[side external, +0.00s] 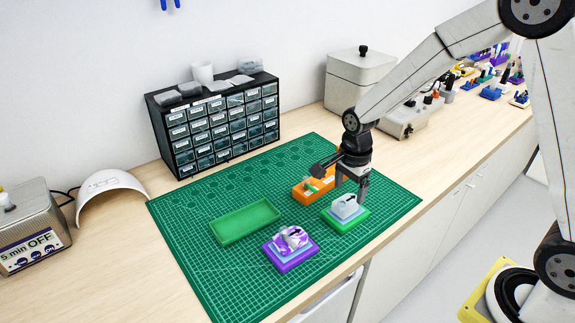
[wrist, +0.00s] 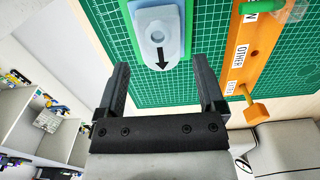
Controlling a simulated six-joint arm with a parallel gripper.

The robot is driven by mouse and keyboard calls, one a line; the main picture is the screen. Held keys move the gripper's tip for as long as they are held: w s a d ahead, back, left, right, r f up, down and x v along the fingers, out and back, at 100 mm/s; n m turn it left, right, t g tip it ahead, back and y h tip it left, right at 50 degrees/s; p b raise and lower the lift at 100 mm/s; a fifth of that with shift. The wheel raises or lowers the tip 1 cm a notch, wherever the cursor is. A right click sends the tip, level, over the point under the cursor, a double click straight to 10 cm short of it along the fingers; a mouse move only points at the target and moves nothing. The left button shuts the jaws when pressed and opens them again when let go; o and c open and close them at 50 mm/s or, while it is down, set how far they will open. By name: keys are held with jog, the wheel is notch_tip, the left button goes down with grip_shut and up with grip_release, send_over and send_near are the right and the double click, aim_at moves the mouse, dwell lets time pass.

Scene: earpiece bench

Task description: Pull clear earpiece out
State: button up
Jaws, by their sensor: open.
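A pale grey block with a black arrow (side external: 347,207) stands on a green base (side external: 349,222) at the right of the mat; the wrist view shows its rounded top (wrist: 172,20) with an oval spot. A clear earpiece in it cannot be made out. My gripper (side external: 351,193) is open above and close to this block. In the wrist view the fingers (wrist: 160,85) are spread with nothing between them, and the block lies beyond their tips. A purple-and-white glossy piece (side external: 291,237) sits on a purple base (side external: 290,259) to the left.
An empty green tray (side external: 245,222) lies left on the cutting mat (side external: 190,262). A drawer cabinet (side external: 215,125) stands behind. The mat's front left is clear.

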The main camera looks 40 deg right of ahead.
aim_at(348, 201)
jog(key=shift+f, duration=1.7)
grip_shut()
jog(key=shift+r, duration=1.7)
jog(key=shift+r, duration=2.85)
